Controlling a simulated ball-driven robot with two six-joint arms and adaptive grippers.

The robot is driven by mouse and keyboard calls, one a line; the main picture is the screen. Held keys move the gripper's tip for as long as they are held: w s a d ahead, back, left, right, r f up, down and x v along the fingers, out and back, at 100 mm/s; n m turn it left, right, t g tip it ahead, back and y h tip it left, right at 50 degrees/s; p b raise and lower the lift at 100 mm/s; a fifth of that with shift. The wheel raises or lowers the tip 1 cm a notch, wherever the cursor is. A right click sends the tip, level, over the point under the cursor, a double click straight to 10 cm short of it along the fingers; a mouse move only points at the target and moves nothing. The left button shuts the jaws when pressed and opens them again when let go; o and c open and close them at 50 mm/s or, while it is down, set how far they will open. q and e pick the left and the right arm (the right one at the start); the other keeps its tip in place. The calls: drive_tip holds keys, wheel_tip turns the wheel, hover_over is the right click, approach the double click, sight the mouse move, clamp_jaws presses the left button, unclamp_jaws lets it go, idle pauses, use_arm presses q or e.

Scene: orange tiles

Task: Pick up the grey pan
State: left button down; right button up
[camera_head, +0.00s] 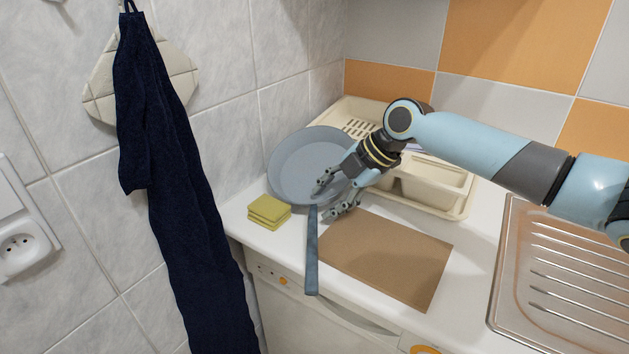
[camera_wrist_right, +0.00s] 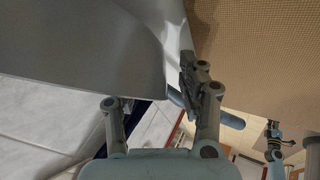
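The grey pan (camera_head: 305,165) stands tilted at the back left of the counter, its round face towards the head camera and its long blue-grey handle (camera_head: 312,255) pointing to the front edge. My right gripper (camera_head: 326,202) is at the pan's lower right rim, just above where the handle begins. Its fingers are apart. In the right wrist view the pan (camera_wrist_right: 80,45) fills the upper left and its edge reaches between the spread fingers of the right gripper (camera_wrist_right: 155,95). I cannot tell whether they touch it. My left gripper is not in view.
A yellow-green sponge stack (camera_head: 268,212) lies left of the handle. A brown board (camera_head: 390,260) lies right of it. Behind are a cream dish rack (camera_head: 455,195) and a metal drainer (camera_head: 560,270) at right. A dark blue towel (camera_head: 175,190) hangs on the tiled wall.

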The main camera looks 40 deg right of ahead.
clamp_jaws()
drive_tip(key=shift+r, duration=0.15)
idle(0.4)
drive_tip(key=shift+r, duration=0.3)
wheel_tip(320, 180, up, 2)
drive_tip(key=shift+r+b, duration=0.2)
drive_tip(key=shift+b, duration=0.1)
drive_tip(key=s+d+r+p, duration=0.6)
drive_tip(key=s+d+r, duration=0.1)
drive_tip(key=s, duration=0.1)
drive_tip(key=shift+s+d+r+p, duration=0.3)
drive_tip(key=shift+d+r+p, duration=0.05)
drive_tip(key=shift+d+r, duration=0.05)
